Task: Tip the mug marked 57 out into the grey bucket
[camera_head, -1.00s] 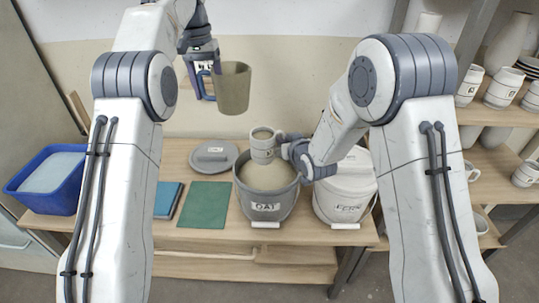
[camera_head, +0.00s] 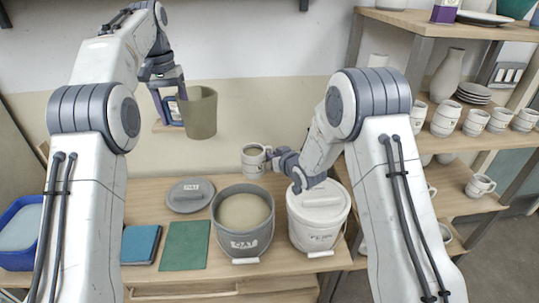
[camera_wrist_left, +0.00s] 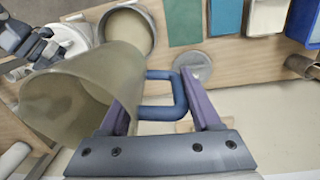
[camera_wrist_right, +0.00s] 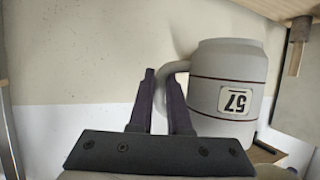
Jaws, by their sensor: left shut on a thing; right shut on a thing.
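The mug marked 57 (camera_head: 253,161) is pale with dark bands and looks upright in the head view. My right gripper (camera_head: 274,160) is shut on its handle and holds it up behind the grey bucket (camera_head: 235,245), clear of the rim. In the right wrist view the mug (camera_wrist_right: 228,75) shows its 57 label, with the handle between the fingers (camera_wrist_right: 164,100). The grey bucket stands open on the bench, with tan contents. My left gripper (camera_head: 168,92) is shut on the blue handle of an olive jug (camera_head: 201,115), held high to the left; the handle (camera_wrist_left: 180,95) also shows in the left wrist view.
A lidded white bucket (camera_head: 320,225) stands right of the grey one. A grey lid (camera_head: 191,196), a green mat (camera_head: 185,245) and a blue book (camera_head: 140,243) lie to the left. A blue tub (camera_head: 20,230) is at far left. Shelves with mugs (camera_head: 446,118) stand at right.

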